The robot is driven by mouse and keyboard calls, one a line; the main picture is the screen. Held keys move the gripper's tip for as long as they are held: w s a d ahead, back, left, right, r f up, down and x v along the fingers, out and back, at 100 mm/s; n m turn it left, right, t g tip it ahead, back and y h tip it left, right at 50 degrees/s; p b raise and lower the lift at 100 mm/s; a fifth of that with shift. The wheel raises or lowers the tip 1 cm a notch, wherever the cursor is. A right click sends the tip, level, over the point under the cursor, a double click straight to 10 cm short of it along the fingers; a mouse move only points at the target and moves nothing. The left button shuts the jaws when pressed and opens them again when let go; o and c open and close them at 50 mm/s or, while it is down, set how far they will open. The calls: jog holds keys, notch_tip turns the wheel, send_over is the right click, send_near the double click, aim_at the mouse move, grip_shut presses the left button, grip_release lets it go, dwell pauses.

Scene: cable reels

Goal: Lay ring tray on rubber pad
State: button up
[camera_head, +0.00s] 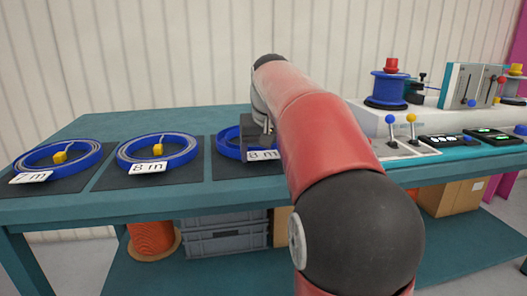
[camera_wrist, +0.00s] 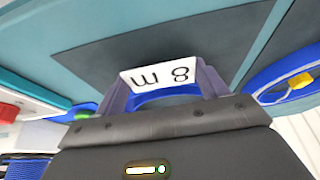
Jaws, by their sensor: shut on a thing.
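A blue ring tray (camera_head: 228,146) with an "8 m" label (camera_head: 263,155) is over the right-hand dark rubber pad (camera_head: 228,172). My gripper (camera_head: 262,134) is shut on this ring tray, and my red arm hides its right part. In the wrist view, the tray's blue rim (camera_wrist: 165,98) shows between the fingers of my gripper (camera_wrist: 166,88), with the label (camera_wrist: 160,77) upside down beyond it. The dark pad (camera_wrist: 140,45) spreads behind the label. I cannot tell whether the tray touches the pad.
Two more blue ring trays, marked "7 m" (camera_head: 92,151) and "8 m" (camera_head: 191,151), lie on pads to the left. A white console (camera_head: 440,120) with levers and a blue reel (camera_head: 387,89) stands to the right. Grey crates (camera_head: 225,235) are on the lower shelf.

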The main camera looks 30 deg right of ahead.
jog(key=shift+f, duration=0.2)
jog(key=o, duration=1.9)
jog(key=shift+r+p, duration=2.15)
jog(key=shift+r, duration=1.85)
